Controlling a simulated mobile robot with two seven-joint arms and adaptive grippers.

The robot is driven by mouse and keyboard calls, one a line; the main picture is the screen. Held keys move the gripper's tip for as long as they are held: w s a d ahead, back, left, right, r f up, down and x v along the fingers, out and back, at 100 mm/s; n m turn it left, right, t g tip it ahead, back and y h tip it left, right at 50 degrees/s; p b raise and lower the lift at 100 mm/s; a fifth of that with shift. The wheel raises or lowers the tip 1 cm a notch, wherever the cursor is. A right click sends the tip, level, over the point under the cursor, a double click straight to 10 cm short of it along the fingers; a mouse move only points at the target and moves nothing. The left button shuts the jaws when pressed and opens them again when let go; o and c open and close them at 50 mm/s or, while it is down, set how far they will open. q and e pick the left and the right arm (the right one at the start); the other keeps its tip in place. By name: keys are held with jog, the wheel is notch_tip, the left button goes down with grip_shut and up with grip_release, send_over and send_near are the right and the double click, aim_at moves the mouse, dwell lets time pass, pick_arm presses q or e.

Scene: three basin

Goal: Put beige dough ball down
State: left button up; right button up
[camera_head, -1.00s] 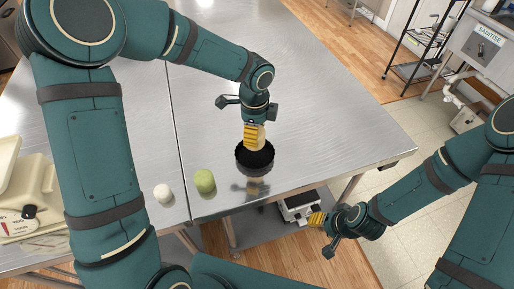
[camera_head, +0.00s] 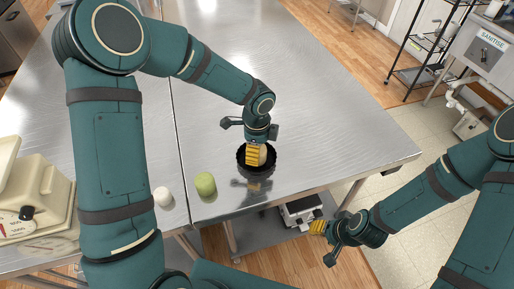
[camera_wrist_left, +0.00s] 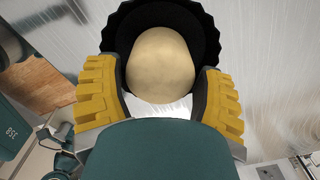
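The beige dough ball (camera_wrist_left: 161,65) is between the two yellow-padded fingers of my left gripper (camera_wrist_left: 160,85), which look close against its sides. In the head view, the ball (camera_head: 262,154) is low at the black fluted tin (camera_head: 257,170), which stands near the table's front edge. The left gripper (camera_head: 258,155) points down over the tin. Whether the ball touches the tin's bottom is hidden. My right gripper (camera_head: 318,229) is beyond the table's front edge, away from the tin; its finger opening is not clear.
A green ball (camera_head: 205,184) and a white ball (camera_head: 163,196) lie left of the tin on the metal table (camera_head: 330,120). A beige scale (camera_head: 38,195) stands at the far left. The table behind and right of the tin is clear.

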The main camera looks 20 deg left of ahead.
pick_arm(q)
jog(key=shift+o, duration=1.2)
jog(key=shift+r, duration=0.2)
jog(key=shift+r, duration=0.35)
notch_tip(320, 180, up, 11)
jog(key=p, duration=0.2)
jog(key=shift+r, duration=0.2)
